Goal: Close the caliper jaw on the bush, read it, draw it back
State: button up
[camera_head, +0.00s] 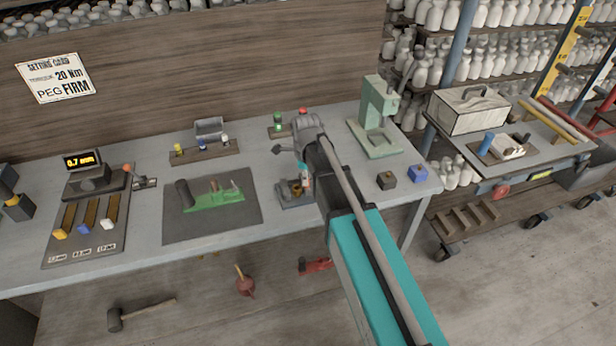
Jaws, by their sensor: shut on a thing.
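My gripper (303,178) reaches in from the lower right over the workbench, its fingertips small and partly hidden by my dark wrist. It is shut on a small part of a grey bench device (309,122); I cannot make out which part. A small brass-coloured piece (296,188), possibly the bush, sits low on this device beside my fingertips. Whether a jaw touches it cannot be told. Further left, a gauge display (81,161) reads 0.7 mm.
A trolley (530,150) stands right of the bench.

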jog(key=shift+s+a, duration=0.25)
jog(key=shift+a, duration=0.55)
dwell(1.1)
jog(key=o, duration=1.3)
jog(key=shift+r, duration=0.15)
notch_tip(320, 180, up, 8)
jog(key=p, duration=0.8)
dwell(0.7)
